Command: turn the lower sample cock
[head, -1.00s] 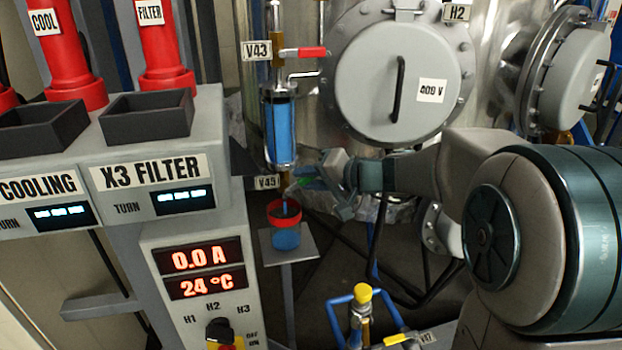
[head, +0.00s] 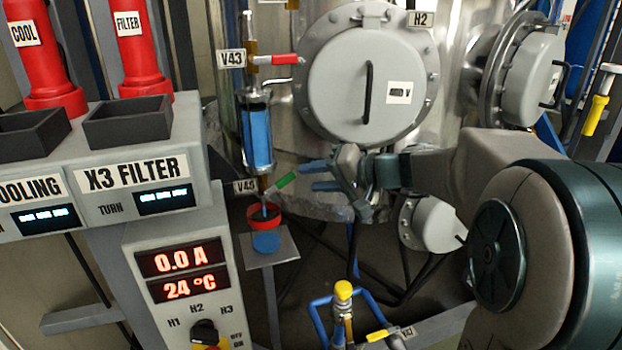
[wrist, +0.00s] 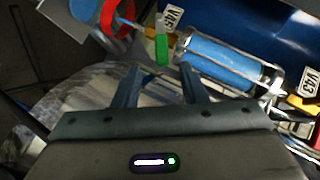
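The lower sample cock, tagged V45 (head: 245,187), sits under a glass cylinder of blue liquid (head: 257,137). Its green handle (head: 286,180) slants up to the right in the head view. The handle also shows in the wrist view (wrist: 161,48), just beyond my fingertips. My gripper (head: 306,176) is open, its two blue fingers apart and pointing left at the handle's free end. Nothing is visible between the fingers in the wrist view (wrist: 160,74). A thin blue stream (head: 264,210) shows below the cock, over a red-rimmed cup (head: 266,240) holding blue liquid.
The upper cock V43 has a red handle (head: 285,59) above the cylinder. The cup stands on a small grey platform (head: 287,245). The control cabinet (head: 185,270) is at left. A round hatch (head: 362,75) is behind my gripper. A yellow-capped valve (head: 343,290) stands low in front.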

